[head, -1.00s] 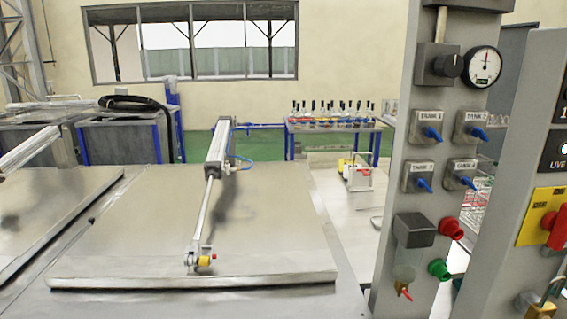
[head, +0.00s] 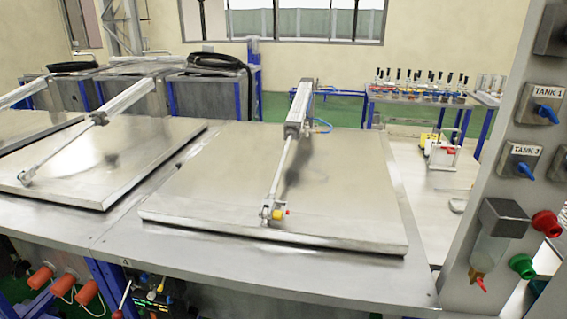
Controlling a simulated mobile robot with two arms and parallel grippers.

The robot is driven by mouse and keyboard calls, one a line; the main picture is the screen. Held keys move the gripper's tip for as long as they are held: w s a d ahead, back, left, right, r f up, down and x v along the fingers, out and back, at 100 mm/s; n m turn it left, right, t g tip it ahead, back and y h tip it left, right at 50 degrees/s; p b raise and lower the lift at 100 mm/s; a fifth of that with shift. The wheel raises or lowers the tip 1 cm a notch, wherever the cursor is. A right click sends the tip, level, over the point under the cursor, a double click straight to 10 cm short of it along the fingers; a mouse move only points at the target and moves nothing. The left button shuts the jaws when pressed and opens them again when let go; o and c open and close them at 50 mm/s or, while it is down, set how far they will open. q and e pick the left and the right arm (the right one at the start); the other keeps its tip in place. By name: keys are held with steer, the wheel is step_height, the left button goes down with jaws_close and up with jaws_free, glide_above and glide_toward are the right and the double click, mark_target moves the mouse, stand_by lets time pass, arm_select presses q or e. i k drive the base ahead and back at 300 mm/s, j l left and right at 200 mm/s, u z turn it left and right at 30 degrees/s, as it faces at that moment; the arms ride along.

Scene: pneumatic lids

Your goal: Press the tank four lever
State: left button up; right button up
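The grey control panel (head: 491,215) stands at the right edge of the head view, cut off by the frame. Its blue tank 1 lever (head: 547,114) and blue tank 3 lever (head: 526,171) show beside their labels. The tank four lever is outside the frame now. A large flat steel lid (head: 345,190) lies closed on the bench in the middle, with a pneumatic cylinder (head: 299,104) and rod attached. A small label (head: 125,262), seemingly a 4, is on the bench edge below it. Neither gripper is in view.
Another steel lid (head: 75,175) lies to the left. A red knob (head: 547,223) and green knob (head: 522,265) stick out low on the panel. Orange connectors (head: 87,291) are under the bench at bottom left.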

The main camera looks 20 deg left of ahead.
mark_target(118, 314)
steer(key=k+u, duration=0.15)
steer(key=u, duration=1.5)
steer(key=k+l, duration=0.05)
